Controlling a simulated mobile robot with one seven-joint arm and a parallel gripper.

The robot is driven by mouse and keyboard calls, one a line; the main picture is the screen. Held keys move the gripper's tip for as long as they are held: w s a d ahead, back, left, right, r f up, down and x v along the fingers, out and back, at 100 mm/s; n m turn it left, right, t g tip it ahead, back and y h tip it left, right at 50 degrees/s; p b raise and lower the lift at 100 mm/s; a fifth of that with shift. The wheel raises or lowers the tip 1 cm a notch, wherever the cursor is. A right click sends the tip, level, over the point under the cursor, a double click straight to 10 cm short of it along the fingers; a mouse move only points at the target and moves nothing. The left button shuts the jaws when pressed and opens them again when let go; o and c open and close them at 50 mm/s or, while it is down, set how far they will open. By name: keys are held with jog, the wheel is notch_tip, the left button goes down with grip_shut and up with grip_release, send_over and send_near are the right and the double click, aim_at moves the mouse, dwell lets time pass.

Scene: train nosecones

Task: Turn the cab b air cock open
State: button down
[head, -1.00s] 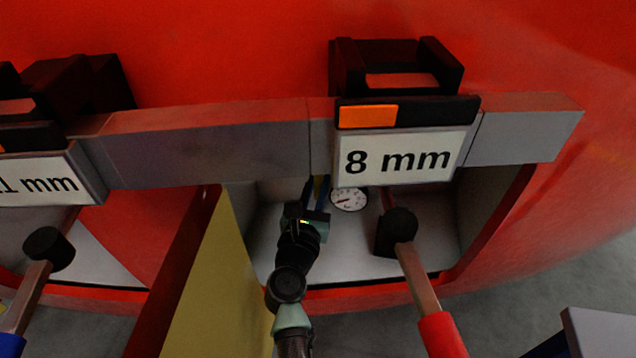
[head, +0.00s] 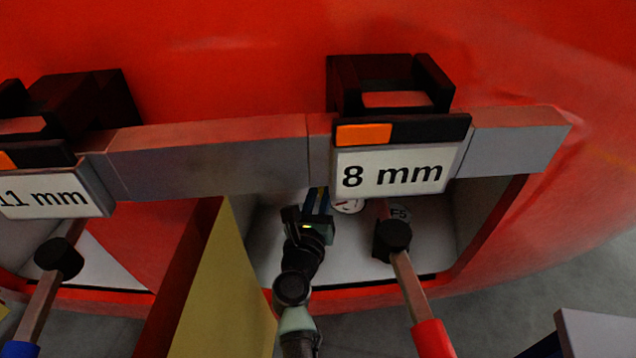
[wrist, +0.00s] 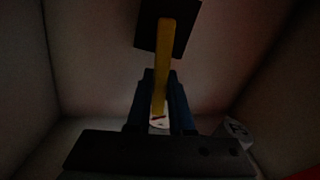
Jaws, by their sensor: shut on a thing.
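A yellow lever (wrist: 162,62), which appears to be the air cock's handle, runs up the middle of the wrist view to a dark square plate (wrist: 178,27). My gripper (wrist: 162,108) is shut on the lever, with a blue finger on each side of its lower part. In the head view my gripper (head: 317,201) reaches into the pale recess under the "8 mm" sign, its fingertips close below the grey bar. The lever cannot be made out there. No marking that I can read names cab b.
A round gauge (head: 348,206) sits right of my gripper, partly hidden by the sign (head: 393,168). A black-headed, red-handled tool (head: 394,236) hangs farther right. A yellow panel (head: 222,290) stands close left. The grey bar (head: 210,165) crosses above. A pale labelled block (wrist: 238,130) is low right.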

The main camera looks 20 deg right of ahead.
jog(key=s+d+r+n+p, duration=0.2)
jog(key=r+n+p, duration=0.3)
jog(key=n+p, duration=0.6)
jog(key=shift+s+d+r+n, duration=0.25)
jog(key=shift+d+n, duration=0.6)
jog(key=shift+n, duration=1.65)
jog(key=shift+p, duration=0.3)
jog(key=c, duration=0.8)
grip_release()
jog(key=shift+s, duration=0.1)
jog(key=p+v, duration=0.4)
jog(key=v, duration=0.9)
